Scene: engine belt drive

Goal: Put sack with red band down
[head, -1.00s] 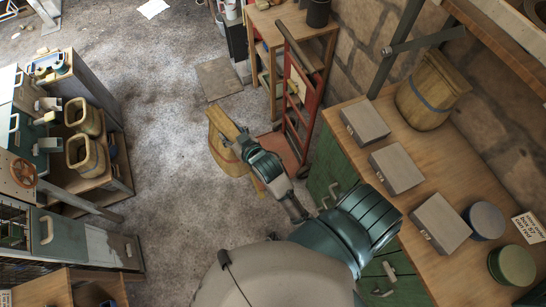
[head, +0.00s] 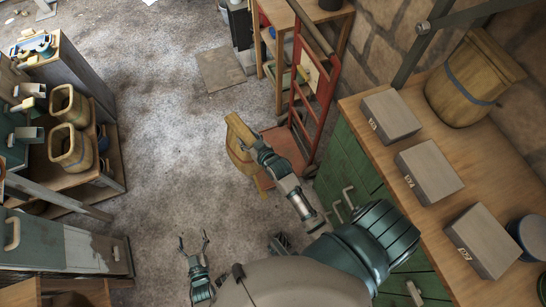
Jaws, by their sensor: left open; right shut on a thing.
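From above, the sack overlaps the left edge of the red hand truck's base plate (head: 284,147). I cannot tell whether it touches the plate or hangs above it. Its red band is not clear from here. My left gripper (head: 194,246) is open and empty, low in the view over the floor.
The hand truck (head: 312,85) stands by a wooden shelf. A sack with a blue band (head: 470,85) and several grey boxes (head: 428,170) are on the right bench. Open wooden tubs (head: 70,148) stand on the left. The floor (head: 160,150) between is mostly clear.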

